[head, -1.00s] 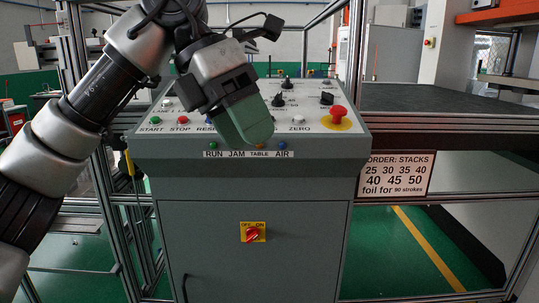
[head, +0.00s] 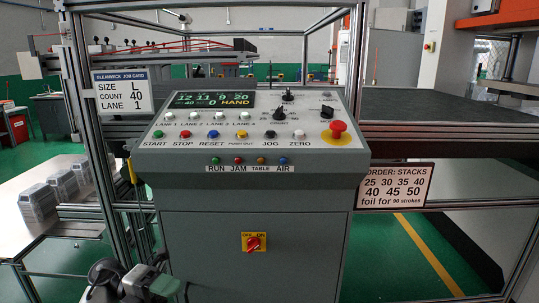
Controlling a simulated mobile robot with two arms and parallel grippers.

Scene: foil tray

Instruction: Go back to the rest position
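My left gripper (head: 158,288) is low at the bottom edge of the head view, left of the middle. Only part of it and its wrist show, in front of the lower cabinet and well below the control panel. Its fingertips are cut off or too small to tell open from shut, and I see nothing held in it. My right gripper is not in view. The grey control console (head: 255,245) stands upright in front of me, and its sloped panel of buttons is uncovered.
The panel has a lit display (head: 212,99), coloured buttons and a red emergency stop (head: 337,127). A job card (head: 122,93) hangs on the left frame. Stacked foil trays (head: 38,203) stand on a table at left. An order sign (head: 396,185) hangs at right.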

